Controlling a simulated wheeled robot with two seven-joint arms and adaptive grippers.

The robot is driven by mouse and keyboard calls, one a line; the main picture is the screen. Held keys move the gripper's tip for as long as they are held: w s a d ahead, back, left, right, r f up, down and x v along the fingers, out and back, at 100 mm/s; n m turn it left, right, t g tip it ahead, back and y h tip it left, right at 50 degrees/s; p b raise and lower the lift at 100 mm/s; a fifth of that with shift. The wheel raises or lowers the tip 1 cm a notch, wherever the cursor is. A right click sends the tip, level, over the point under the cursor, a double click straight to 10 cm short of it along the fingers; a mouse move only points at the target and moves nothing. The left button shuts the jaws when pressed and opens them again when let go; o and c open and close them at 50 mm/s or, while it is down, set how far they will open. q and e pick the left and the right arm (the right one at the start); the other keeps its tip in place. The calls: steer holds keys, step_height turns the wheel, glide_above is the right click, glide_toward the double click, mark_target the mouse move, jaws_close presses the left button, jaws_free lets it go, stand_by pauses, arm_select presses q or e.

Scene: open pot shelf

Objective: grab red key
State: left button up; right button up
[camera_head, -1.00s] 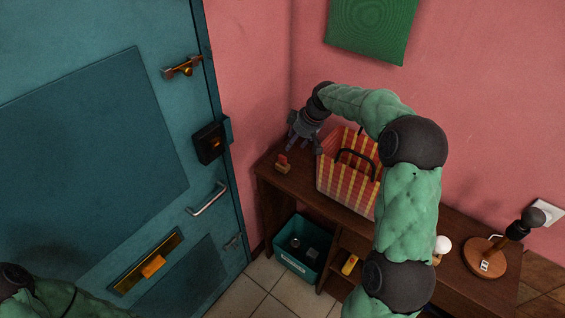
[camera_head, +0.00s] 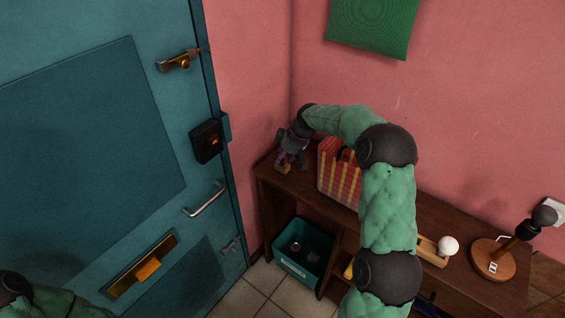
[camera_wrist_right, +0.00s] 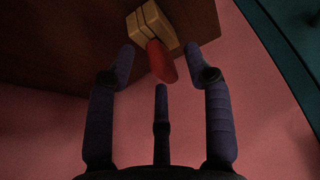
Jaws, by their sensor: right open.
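The red key (camera_wrist_right: 162,62) shows in the right wrist view as a red, rounded piece standing out from a small wooden block (camera_wrist_right: 149,24). The block sits near the left end of the dark wooden shelf top; it also shows in the head view (camera_head: 284,169). My right gripper (camera_wrist_right: 168,68) is open, with its fingers on either side of the red key and apart from it. In the head view my right gripper (camera_head: 291,155) is over the block and mostly hides the key. My left gripper is not in view; only a part of my left arm shows at the bottom left.
A red-and-yellow checked bag (camera_head: 338,178) stands right of the gripper on the shelf (camera_head: 425,222). A lamp base (camera_head: 492,259) and a white ball (camera_head: 448,245) are further right. A teal bin (camera_head: 302,262) is below. A teal door (camera_head: 90,130) stands left.

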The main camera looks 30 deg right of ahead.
steer(key=shift+r, duration=0.1)
jaws_close()
